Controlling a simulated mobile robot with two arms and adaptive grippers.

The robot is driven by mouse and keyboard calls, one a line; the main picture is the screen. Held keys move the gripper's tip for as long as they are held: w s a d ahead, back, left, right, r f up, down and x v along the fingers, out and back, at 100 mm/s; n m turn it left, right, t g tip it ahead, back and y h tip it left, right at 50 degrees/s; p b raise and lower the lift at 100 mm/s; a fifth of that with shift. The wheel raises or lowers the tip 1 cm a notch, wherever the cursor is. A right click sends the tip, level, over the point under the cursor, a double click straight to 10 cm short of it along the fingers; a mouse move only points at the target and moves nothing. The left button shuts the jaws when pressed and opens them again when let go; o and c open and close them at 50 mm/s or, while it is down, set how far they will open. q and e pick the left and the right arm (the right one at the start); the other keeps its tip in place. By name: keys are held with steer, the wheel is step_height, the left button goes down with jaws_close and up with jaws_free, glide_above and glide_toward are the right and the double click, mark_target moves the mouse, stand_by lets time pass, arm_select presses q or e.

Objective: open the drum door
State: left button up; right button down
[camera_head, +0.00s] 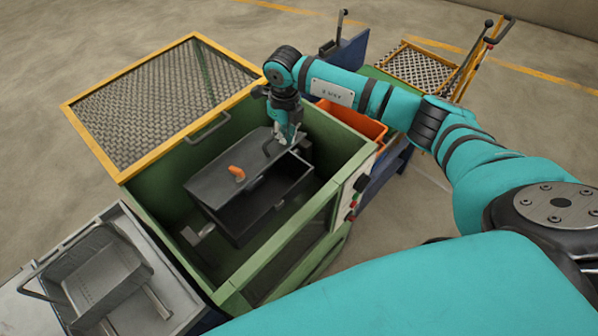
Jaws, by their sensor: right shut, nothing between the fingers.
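The drum (262,214) is a dark grey box inside the green machine housing. Its door (222,178) is a flat grey panel on top with an orange knob (237,173) and a bent dark handle (268,146) near its right end. A dark opening shows between the door and the drum's right-hand rim, so the door looks at least partly open. My right gripper (281,138) points down at the handle end of the door, shut, with nothing visible in it. Whether it touches the handle or door cannot be told. My left gripper is out of view.
The machine's yellow-framed mesh lid (165,100) stands open at the back left. Green housing walls (335,150) surround the drum closely. A grey basket (105,277) sits on a metal table at lower left. An orange bin (352,122) stands behind my right arm.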

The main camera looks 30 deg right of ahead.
steer(key=w+a+r+b, duration=0.4)
steer(key=w+r+b, duration=0.2)
steer(key=w, duration=0.6)
steer(key=shift+w+a+r, duration=0.15)
steer(key=shift+a+r, duration=0.05)
steer(key=shift+r, duration=0.6)
